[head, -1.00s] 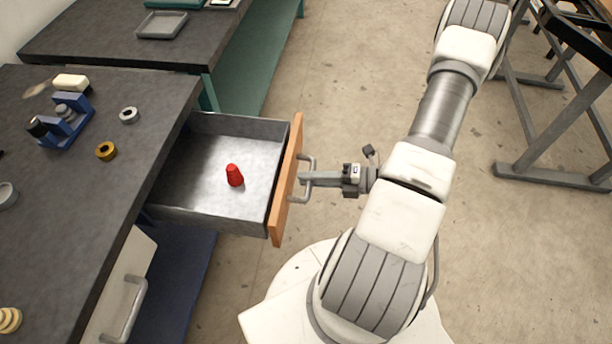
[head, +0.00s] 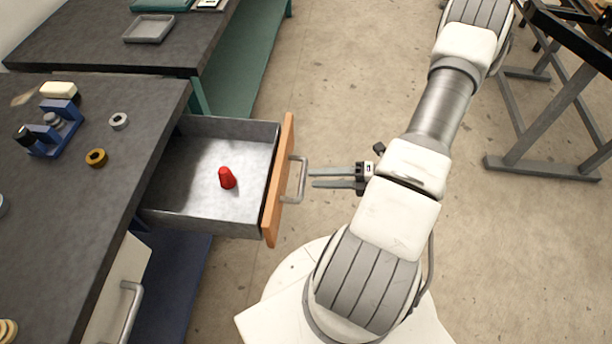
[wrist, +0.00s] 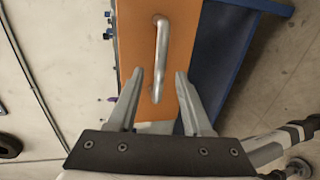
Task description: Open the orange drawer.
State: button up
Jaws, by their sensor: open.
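The orange drawer (head: 278,185) stands pulled well out from under the grey workbench, its metal tray showing. Its silver bar handle (head: 301,179) sits on the orange front. A red tapered object (head: 227,177) lies in the tray. My gripper (head: 311,178) is open and empty, its fingertips just off the handle to the right, pointing at it.
The bench top (head: 95,190) holds a blue fixture (head: 55,130), a grey ring (head: 119,121) and a brass ring (head: 96,157). A white door with a handle (head: 130,315) is below the bench. A metal frame stands (head: 545,165) at right. Floor between is clear.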

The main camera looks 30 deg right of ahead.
jog(key=v, duration=1.2)
jog(key=shift+s+d+p, duration=0.25)
jog(key=shift+d+p, duration=0.05)
jog(key=w+a+r+n+g+h+p, duration=0.1)
jog(key=w+a+r+n+g+h, duration=0.15)
jog(key=a+r+n, duration=0.4)
jog(key=w+a+r+n+g+h+p, duration=0.1)
jog(key=w+a+r+n+g+p, duration=0.2)
jog(key=r+n, duration=0.5)
jog(key=w+a+r+n+g+h, duration=0.2)
jog(key=w+a+r+n+g, duration=0.3)
jog(key=n, duration=0.4)
jog(key=s+a+r+n+t+h+p, duration=0.1)
jog(key=s+a+r+n+t+h, duration=0.2)
jog(key=r+n, duration=0.5)
jog(key=s+a+r+n+t+h+p, duration=0.2)
jog(key=s+a+r+n+t+h, duration=0.1)
jog(key=r+n, duration=0.6)
jog(key=s+a+n, duration=0.1)
jog(key=n, duration=0.2)
jog(key=shift+a+r+h, duration=0.25)
jog(key=shift+a+h, duration=0.1)
jog(key=shift+t, duration=0.25)
